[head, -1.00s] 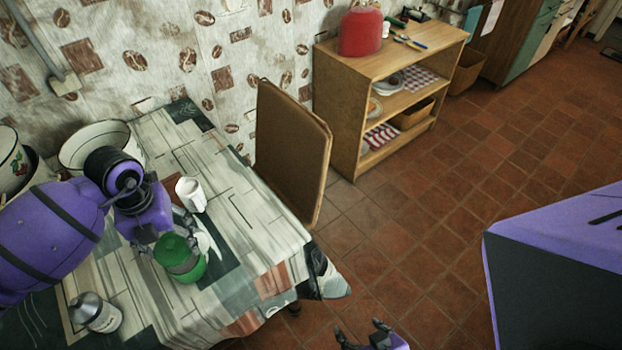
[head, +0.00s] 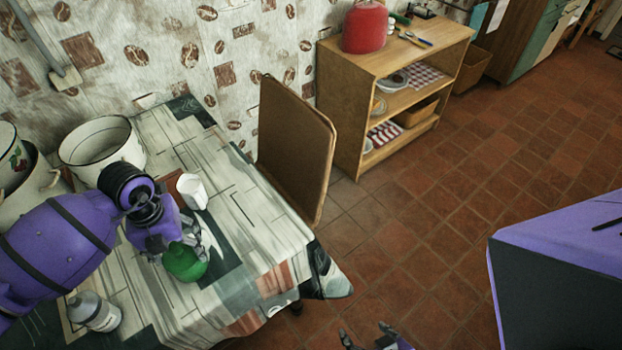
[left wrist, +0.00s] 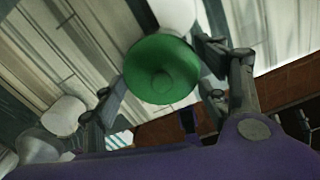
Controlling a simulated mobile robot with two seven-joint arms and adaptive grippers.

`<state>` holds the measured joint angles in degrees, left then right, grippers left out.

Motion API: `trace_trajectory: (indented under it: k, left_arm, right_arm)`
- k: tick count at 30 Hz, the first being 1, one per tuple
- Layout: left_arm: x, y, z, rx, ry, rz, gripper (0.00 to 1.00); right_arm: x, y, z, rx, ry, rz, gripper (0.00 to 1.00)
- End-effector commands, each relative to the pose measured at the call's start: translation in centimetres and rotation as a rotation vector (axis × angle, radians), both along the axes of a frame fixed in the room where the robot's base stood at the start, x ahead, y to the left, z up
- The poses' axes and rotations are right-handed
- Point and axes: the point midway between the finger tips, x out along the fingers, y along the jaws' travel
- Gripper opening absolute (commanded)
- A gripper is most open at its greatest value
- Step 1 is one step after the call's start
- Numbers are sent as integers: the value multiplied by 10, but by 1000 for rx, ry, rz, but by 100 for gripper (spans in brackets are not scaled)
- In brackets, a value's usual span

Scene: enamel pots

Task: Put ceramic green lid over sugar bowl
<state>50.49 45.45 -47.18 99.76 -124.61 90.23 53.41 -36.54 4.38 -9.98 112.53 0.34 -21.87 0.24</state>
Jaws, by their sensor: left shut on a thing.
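My left gripper (head: 178,246) is shut on the green lid (head: 184,264), above the near part of the table. In the left wrist view the round green lid (left wrist: 162,72) lies between the two fingers, with a small raised disc at its middle. A white rounded object (left wrist: 176,14) shows partly behind it there; I cannot tell whether it is the sugar bowl. In the head view a white mug-like vessel (head: 192,191) stands just beyond my left gripper. Whatever is under the lid is hidden. My right gripper (head: 366,334) is open and empty, low at the bottom edge.
The table has a patterned cloth (head: 240,232). A white pot (head: 96,142) stands at the back left and a grey-white bottle (head: 94,311) at the front left. A brown chair (head: 296,145) stands at the table's far right side. A wooden shelf (head: 350,100) stands beyond it.

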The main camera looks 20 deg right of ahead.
Motion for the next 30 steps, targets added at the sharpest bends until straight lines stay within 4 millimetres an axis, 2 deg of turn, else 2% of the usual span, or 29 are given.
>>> trace_trajectory:
  k: [11,12,16,24,27,30]
  left_arm:
    - [0,0,0,0,0,0,42]
    - [0,0,0,0,0,0,71]
    - [0,0,0,0,0,0,88]
    - [0,0,0,0,0,0,90]
    - [0,0,0,0,0,0,100]
    - [0,0,0,0,0,0,100]
  right_arm:
    - [3,-2,2,-5,-5,10,68]
    - [3,-2,2,-7,-5,11,68]
    - [3,-3,2,-10,-4,15,68]
    - [4,-3,4,-8,-9,15,68]
    - [5,-2,4,-7,-11,13,68]
    - [6,-1,5,-4,-12,10,68]
